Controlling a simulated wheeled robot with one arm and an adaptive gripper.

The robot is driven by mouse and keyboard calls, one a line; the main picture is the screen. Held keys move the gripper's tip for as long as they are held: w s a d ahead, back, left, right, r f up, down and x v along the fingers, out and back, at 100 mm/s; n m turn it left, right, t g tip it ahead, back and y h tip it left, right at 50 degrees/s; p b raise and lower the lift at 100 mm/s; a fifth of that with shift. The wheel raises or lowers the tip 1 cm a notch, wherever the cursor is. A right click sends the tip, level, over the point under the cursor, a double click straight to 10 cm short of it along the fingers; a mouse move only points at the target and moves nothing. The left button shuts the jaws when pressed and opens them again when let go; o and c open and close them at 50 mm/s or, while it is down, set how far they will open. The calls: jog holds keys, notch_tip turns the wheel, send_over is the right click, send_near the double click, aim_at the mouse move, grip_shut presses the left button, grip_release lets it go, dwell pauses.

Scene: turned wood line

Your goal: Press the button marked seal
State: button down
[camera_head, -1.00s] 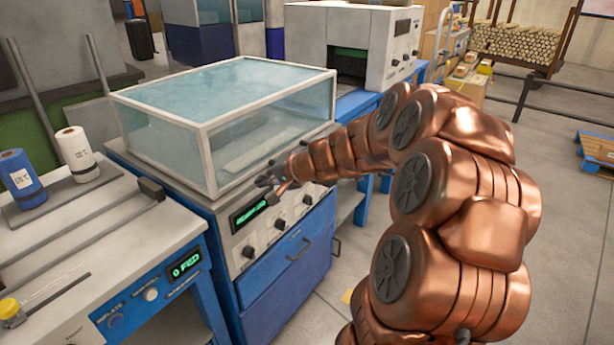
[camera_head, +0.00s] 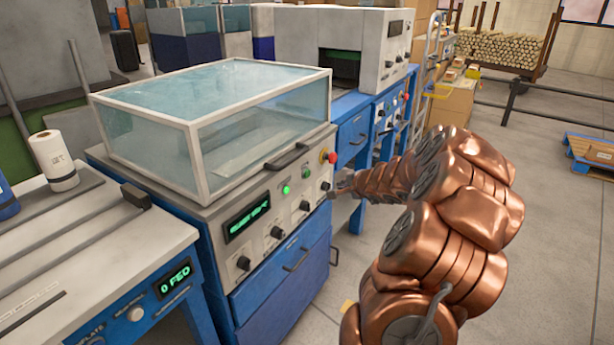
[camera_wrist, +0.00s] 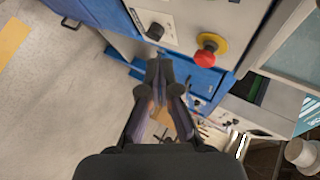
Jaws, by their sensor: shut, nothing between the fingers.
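The sealing machine with a glass hood (camera_head: 200,125) has a sloped front panel with a green display (camera_head: 247,222), several black knobs and a small lit green button (camera_head: 285,189). A red mushroom button (camera_head: 329,157) sits at the panel's upper right. It shows on a yellow base in the wrist view (camera_wrist: 206,57). No marking reading "seal" is legible. My gripper (camera_head: 338,186) is just past the right end of the panel. In the wrist view my gripper (camera_wrist: 160,68) has its fingers together and empty, below a black knob (camera_wrist: 155,31). I cannot tell whether it touches the machine.
A grey box machine (camera_head: 345,50) on a blue bench is behind. A blue pallet (camera_head: 590,155) lies at right. Floor at right is open.

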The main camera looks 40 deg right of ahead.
aim_at(307, 174)
jog(key=shift+w+a, duration=0.1)
jog(key=w+a, duration=0.2)
jog(key=w, duration=0.6)
jog(key=shift+a, duration=0.2)
jog(key=shift+w, duration=0.25)
dwell(1.4)
jog(key=shift+w+a, duration=0.15)
jog(key=shift+w, duration=0.1)
jog(key=shift+w+a, duration=0.1)
jog(key=shift+w, duration=0.25)
dwell(0.8)
jog(key=shift+s, duration=0.15)
jog(key=shift+s+d, duration=0.25)
jog(key=shift+s, duration=0.35)
